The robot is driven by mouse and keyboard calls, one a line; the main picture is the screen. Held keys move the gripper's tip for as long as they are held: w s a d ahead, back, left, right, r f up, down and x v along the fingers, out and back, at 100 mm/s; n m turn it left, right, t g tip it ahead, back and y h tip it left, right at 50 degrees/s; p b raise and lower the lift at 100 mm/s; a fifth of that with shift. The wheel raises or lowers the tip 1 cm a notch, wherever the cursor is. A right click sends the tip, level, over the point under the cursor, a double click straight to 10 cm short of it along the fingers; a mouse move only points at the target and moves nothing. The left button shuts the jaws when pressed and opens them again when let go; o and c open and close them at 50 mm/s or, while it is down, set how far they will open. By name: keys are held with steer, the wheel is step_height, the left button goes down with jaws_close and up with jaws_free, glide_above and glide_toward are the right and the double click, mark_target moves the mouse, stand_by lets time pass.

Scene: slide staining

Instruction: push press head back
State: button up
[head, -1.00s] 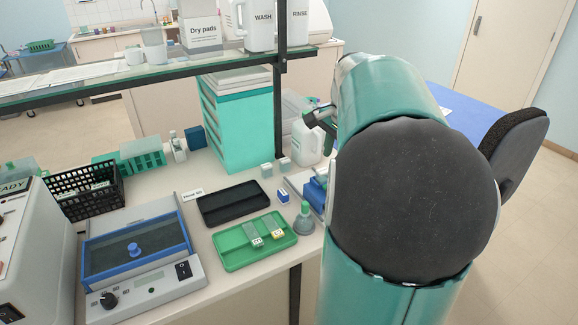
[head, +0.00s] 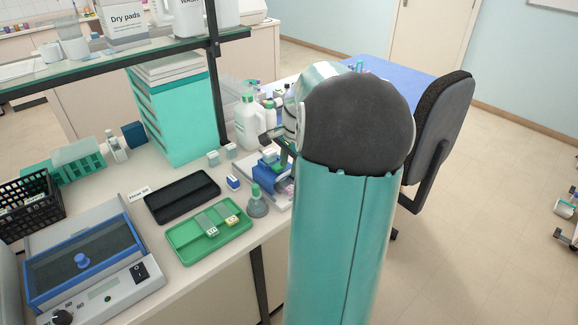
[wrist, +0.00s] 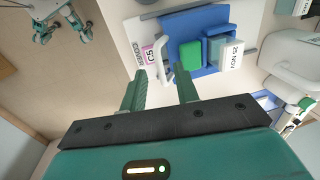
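The press shows in the head view as a small blue and grey device (head: 266,172) near the bench's right edge, partly behind my arm. In the wrist view, its blue body (wrist: 208,25) carries a green block (wrist: 190,54). A white bar (wrist: 163,58) stands beside the blue part, near the gap between my fingertips. My gripper (wrist: 160,75) is open, its two green fingers apart with nothing held. In the head view my gripper (head: 277,139) is above and just behind the press. I cannot tell whether a finger touches it.
A pink label marked C5 (wrist: 149,54) and a white block marked NOV 25 (wrist: 232,55) are close to the press.

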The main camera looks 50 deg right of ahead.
mark_target(269, 152)
steer(key=shift+w+f, duration=0.15)
steer(key=shift+f, duration=0.4)
steer(key=shift+c, duration=0.2)
jaws_close()
steer(key=w, duration=0.3)
steer(key=w+d, duration=0.1)
steer(key=w, duration=0.1)
steer(key=w+d, duration=0.1)
steer(key=w, duration=0.2)
steer(key=shift+w, duration=0.3)
steer(key=shift+w+r, duration=0.15)
steer(key=shift+w, duration=0.05)
